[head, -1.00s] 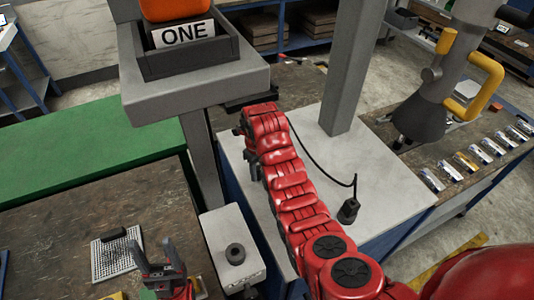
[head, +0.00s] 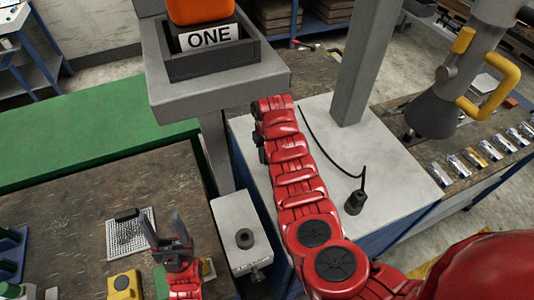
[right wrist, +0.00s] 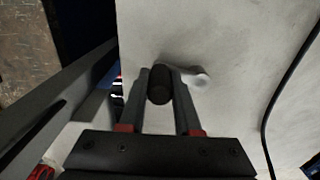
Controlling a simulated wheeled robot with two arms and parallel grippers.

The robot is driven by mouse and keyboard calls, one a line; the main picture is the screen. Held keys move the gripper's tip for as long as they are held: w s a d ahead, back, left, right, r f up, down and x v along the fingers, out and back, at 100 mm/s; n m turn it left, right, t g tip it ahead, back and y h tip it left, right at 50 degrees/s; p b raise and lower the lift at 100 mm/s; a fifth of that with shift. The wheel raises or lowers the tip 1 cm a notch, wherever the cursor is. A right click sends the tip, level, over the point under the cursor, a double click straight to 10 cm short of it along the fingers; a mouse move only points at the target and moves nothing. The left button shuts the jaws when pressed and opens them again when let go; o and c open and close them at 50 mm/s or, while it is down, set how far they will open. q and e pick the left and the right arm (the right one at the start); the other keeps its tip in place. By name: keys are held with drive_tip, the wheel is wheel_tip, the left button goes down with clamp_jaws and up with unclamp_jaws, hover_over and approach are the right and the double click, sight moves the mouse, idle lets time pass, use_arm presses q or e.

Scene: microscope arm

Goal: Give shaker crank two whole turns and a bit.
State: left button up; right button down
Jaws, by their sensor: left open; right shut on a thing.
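The shaker crank shows in the right wrist view as a dark cylindrical knob (right wrist: 159,85) and a short grey crank arm (right wrist: 199,78) on its right, in front of a pale surface. My right gripper (right wrist: 161,95) is shut on the knob, one finger on each side. In the head view my red right arm reaches up to the grey shelf and hides the crank; its fingers cannot be made out there. My left gripper (head: 165,232) is open and empty above the brown bench, fingers pointing up in the picture.
A grey shelf (head: 222,88) with an orange block in a tray marked ONE stands over the right arm's far end. A grey post (head: 362,60), black cable (head: 335,155) and black plug (head: 355,202) are right of it. A grey box (head: 237,215) with a black knob stands near the left gripper.

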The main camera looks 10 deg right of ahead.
idle(0.4)
drive_tip(key=c, duration=0.6)
unclamp_jaws()
drive_tip(key=shift+a+r+b, duration=0.1)
drive_tip(key=shift+r+b, duration=0.35)
drive_tip(key=shift+r, duration=0.15)
wheel_tip(320, 180, up, 4)
drive_tip(key=shift+w+f+b, duration=0.1)
drive_tip(key=shift+f+b, duration=0.05)
drive_tip(key=shift+b, duration=0.9)
wheel_tip(320, 180, up, 13)
drive_tip(key=b, duration=0.2)
drive_tip(key=shift+f+b, duration=0.2)
drive_tip(key=shift+b, duration=0.1)
